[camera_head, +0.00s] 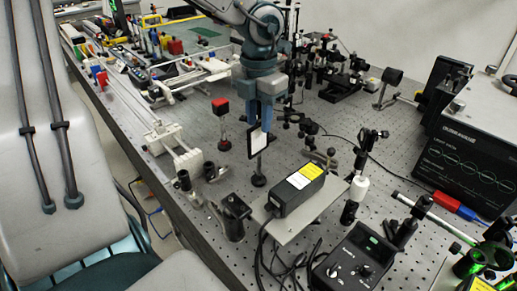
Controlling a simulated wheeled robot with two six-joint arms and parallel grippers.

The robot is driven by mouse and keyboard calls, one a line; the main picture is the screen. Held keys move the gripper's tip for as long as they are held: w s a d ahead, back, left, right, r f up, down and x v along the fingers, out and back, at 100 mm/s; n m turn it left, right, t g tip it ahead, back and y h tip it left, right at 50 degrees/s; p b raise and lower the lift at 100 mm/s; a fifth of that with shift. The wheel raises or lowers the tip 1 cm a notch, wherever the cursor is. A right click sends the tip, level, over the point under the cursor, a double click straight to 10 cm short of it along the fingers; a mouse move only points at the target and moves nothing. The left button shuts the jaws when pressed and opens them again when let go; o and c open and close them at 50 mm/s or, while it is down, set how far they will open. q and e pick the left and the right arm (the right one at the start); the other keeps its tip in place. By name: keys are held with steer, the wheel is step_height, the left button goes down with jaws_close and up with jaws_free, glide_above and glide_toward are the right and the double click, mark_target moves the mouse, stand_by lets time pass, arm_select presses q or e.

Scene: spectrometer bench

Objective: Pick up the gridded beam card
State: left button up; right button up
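A small white card in a black frame (258,143) stands upright on a thin post with a round dark base, near the middle of the bench. No grid lines can be made out on it at this size. My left gripper (260,117) points down from above, its blue fingers right at the card's top edge. The fingers overlap the top of the frame in the picture, and I cannot tell whether they touch it or are closed on it. My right gripper is not in view.
A red-topped post (220,107) stands just left of the card. A black box with a yellow label (297,189) sits on a plate in front. Dark optical mounts (289,122) crowd the right side. A white rail (172,143) lies left. Some bare perforated bench (222,180) shows between.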

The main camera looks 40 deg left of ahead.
mark_target(258, 124)
arm_select(q)
steer(key=shift+f, duration=1.55)
steer(key=shift+s, duration=0.1)
jaws_close()
steer(key=shift+r, duration=0.1)
